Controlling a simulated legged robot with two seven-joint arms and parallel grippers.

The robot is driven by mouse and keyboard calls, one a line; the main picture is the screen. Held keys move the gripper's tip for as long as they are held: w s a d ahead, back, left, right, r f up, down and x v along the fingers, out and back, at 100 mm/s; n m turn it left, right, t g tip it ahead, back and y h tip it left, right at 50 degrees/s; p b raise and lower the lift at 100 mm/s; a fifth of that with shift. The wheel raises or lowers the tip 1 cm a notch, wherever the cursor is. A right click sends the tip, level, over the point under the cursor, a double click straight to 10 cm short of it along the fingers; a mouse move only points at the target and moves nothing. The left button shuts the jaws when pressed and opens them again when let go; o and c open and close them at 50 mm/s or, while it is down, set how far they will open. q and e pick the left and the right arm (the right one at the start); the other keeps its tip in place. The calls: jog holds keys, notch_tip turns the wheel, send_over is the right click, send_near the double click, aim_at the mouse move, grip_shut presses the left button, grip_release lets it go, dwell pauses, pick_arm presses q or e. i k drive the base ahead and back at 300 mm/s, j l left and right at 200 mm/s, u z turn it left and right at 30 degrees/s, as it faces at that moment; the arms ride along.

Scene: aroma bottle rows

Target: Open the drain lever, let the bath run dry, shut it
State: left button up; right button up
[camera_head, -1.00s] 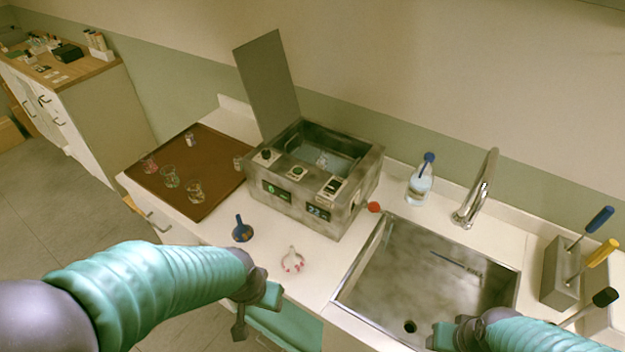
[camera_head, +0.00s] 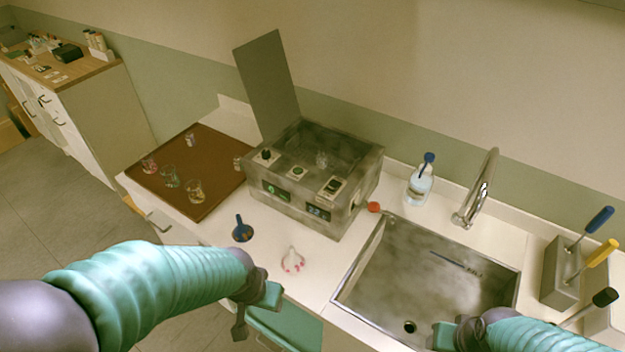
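The bath (camera_head: 296,202) is a mottled grey metal box on the counter, with its lid (camera_head: 268,85) raised at the back left. Its inside looks grey and cloudy, with a small glass-like shape in it; I cannot tell the water level. A red knob (camera_head: 374,207), apparently the drain lever's end, sits at the bath's lower right, beside the sink. My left gripper (camera_head: 257,308) is empty at the counter's front edge, its fingers apart, well away from the knob. My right gripper (camera_head: 447,336) is low at the sink's front edge, partly cut off; its opening is unclear.
The sink (camera_head: 365,290) and tap (camera_head: 476,190) are right of the bath. A wash bottle (camera_head: 420,182) stands behind. A brown mat (camera_head: 215,150) holds several glass vessels. A tool holder (camera_head: 560,275) is at right.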

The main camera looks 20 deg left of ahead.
aim_at(372, 206)
jog(key=l+u, duration=0.45)
jog(key=k+l+u, duration=0.1)
jog(key=u, duration=0.35)
jog(key=l, duration=0.1)
